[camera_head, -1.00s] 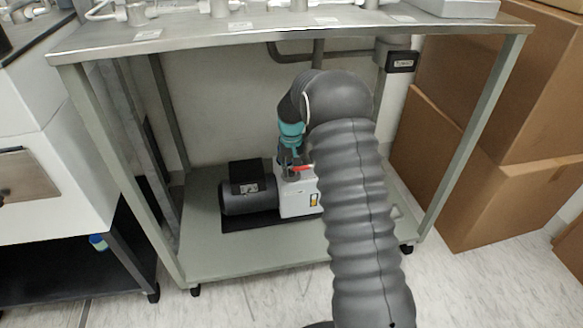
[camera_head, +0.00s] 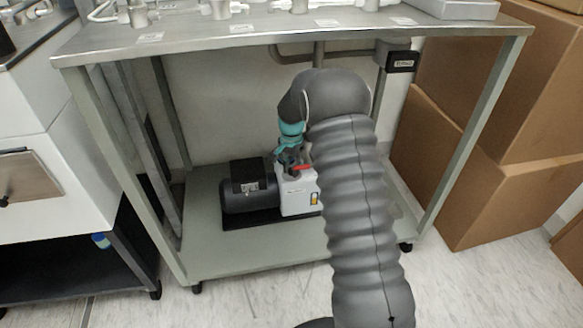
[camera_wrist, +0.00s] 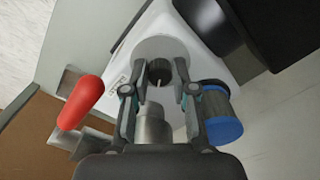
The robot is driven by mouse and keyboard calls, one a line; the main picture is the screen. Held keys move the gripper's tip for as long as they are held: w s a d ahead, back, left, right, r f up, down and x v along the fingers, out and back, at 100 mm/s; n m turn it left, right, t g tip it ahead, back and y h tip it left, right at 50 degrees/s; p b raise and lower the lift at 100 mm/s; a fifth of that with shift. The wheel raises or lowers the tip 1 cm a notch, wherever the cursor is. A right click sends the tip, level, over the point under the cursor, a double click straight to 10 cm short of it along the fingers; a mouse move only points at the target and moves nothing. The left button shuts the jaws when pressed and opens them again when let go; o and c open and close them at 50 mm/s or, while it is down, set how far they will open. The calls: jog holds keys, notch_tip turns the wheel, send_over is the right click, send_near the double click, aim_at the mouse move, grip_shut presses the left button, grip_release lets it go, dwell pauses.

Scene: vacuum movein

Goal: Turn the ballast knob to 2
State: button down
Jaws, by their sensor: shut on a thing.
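The vacuum pump (camera_head: 298,196) with its black motor (camera_head: 248,192) stands on the lower shelf of the metal cart. In the wrist view the black ballast knob (camera_wrist: 160,70) sits on a round grey face on top of the white pump body (camera_wrist: 215,25), with a light line on it. My gripper (camera_wrist: 158,82) is shut on the knob, one finger on each side. In the head view my gripper (camera_head: 290,160) reaches down to the pump top and the knob is hidden. Numbers around the knob cannot be read.
A red lever handle (camera_wrist: 82,102) is left of my gripper and a blue-capped cylinder (camera_wrist: 222,128) is close on the right in the wrist view. The cart's upper shelf (camera_head: 290,40) hangs over the pump. Cardboard boxes (camera_head: 470,150) stand at the right.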

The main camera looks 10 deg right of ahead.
jog(key=shift+w+m, duration=0.1)
jog(key=shift+m, duration=0.3)
jog(key=c, duration=0.9)
grip_release()
jog(key=shift+c, duration=0.2)
notch_tip(320, 180, up, 8)
jog(key=shift+f, duration=0.25)
